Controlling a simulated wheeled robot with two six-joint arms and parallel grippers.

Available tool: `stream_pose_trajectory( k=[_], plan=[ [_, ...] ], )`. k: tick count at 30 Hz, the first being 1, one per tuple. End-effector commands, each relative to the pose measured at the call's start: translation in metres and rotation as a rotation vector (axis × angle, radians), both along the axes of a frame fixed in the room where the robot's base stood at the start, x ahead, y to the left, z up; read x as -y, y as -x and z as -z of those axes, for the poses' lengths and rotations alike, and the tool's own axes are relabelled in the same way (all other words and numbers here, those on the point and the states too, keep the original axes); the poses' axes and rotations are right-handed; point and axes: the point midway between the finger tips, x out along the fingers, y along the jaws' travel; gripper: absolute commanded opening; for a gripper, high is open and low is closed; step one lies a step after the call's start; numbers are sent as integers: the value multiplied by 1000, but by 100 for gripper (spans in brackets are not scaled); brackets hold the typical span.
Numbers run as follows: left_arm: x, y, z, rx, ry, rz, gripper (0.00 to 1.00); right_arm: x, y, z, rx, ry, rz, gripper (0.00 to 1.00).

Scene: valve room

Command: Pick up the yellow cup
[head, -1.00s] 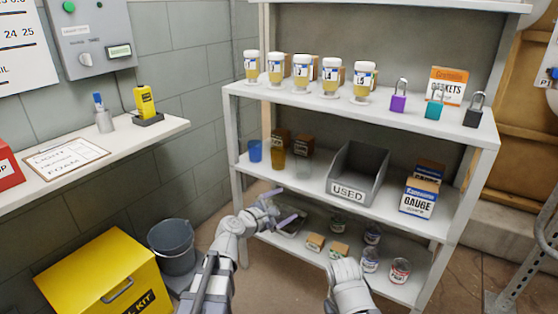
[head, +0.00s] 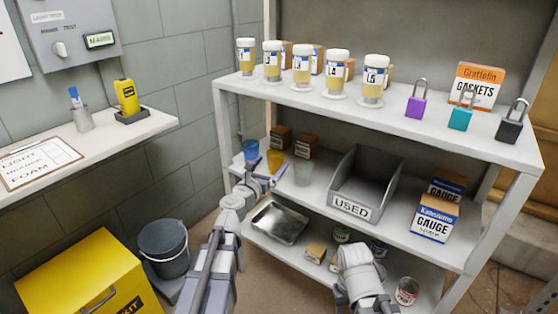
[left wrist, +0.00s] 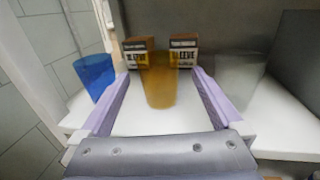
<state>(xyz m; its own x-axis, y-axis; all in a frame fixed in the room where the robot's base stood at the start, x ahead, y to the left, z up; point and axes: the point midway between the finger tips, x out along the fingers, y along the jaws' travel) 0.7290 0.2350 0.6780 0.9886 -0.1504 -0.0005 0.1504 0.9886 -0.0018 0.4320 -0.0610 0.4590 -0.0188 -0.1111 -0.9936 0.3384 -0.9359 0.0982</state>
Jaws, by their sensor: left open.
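The yellow cup (head: 276,158), amber and see-through, stands upright on the middle shelf, between a blue cup (head: 251,150) and a clear cup (head: 303,173). My left gripper (head: 267,168) is open at the shelf's front left, close in front of the yellow cup. In the left wrist view the yellow cup (left wrist: 160,88) is centred between the two spread lilac fingers, with white shelf showing on both sides. I cannot tell how far the fingertips reach past it. Part of my right arm shows at the bottom, but its gripper is not visible.
Two sleeve boxes (left wrist: 184,55) stand behind the cup. The blue cup (left wrist: 95,76) is just outside the left finger, and the clear cup (left wrist: 236,80) just outside the right. A grey USED bin (head: 352,208) stands further right. The upper shelf (head: 400,122) overhangs.

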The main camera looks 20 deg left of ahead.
Motion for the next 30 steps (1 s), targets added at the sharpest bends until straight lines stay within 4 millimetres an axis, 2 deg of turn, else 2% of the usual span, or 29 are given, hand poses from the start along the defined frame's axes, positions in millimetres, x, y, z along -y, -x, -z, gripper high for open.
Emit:
stream_pose_trajectory(
  k=[4,9,17,25,30],
  plan=[
    [0,-6,0,0,0,0,100,0,0,0,0,0,0,50],
    [3,-24,0,0,-1,1,100,0,0,0,0,0,0,50],
    [4,-32,1,0,-2,1,100,0,0,1,0,0,0,50],
    [8,-70,2,0,-2,2,100,0,0,2,0,0,1,50],
    [10,-79,2,0,-2,1,100,0,0,2,0,0,0,50]
  ],
)
